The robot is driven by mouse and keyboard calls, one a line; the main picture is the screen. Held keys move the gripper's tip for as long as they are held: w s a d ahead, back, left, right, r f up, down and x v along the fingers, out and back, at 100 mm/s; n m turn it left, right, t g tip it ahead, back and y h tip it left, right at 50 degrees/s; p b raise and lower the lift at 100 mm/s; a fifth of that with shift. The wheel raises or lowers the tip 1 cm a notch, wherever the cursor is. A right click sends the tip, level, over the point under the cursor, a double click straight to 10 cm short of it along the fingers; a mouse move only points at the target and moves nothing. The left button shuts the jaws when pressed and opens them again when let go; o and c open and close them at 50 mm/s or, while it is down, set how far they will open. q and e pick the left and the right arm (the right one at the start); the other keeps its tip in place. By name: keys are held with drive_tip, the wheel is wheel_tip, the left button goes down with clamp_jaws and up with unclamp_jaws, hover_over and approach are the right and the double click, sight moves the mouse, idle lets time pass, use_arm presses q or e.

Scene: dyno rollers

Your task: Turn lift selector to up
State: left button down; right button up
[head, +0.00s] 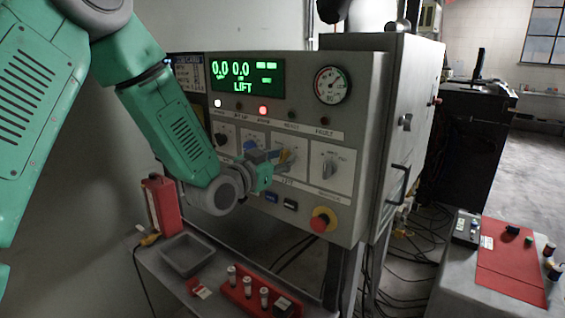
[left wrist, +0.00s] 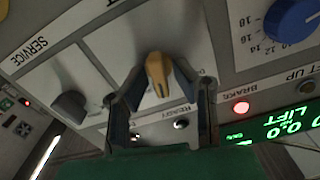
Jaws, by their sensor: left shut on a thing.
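The lift selector is an orange-yellow knob (left wrist: 158,72) on a pale panel plate, seen in the middle of the left wrist view. In the head view the knob (head: 285,156) is partly hidden by my gripper. My left gripper (head: 277,160) reaches the control panel from the left. In the left wrist view its fingers (left wrist: 160,100) stand on either side of the knob, shut on it. The knob's exact pointing direction against its labels is hard to read. My right gripper is out of view.
The grey control cabinet (head: 373,170) has a green display (head: 247,78) reading LIFT, a lit red lamp (head: 263,109) and a gauge (head: 331,85). The service knob (head: 329,167) is right of the selector; a red emergency button (head: 323,220) sits below. A grey tray (head: 187,253) stands beneath.

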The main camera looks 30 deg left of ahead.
use_arm(q)
drive_tip(key=shift+s+f+m+b, duration=0.1)
drive_tip(key=shift+f+m+b, duration=0.15)
drive_tip(key=shift+m, duration=0.35)
drive_tip(key=shift+f+m+b, duration=0.2)
drive_tip(key=shift+m+b, duration=0.05)
drive_tip(key=shift+m, duration=0.35)
drive_tip(key=shift+r, duration=0.35)
drive_tip(key=c, duration=1.6)
unclamp_jaws()
drive_tip(key=s+a, duration=0.1)
drive_tip(key=s, duration=1)
drive_tip(key=shift+s, duration=0.3)
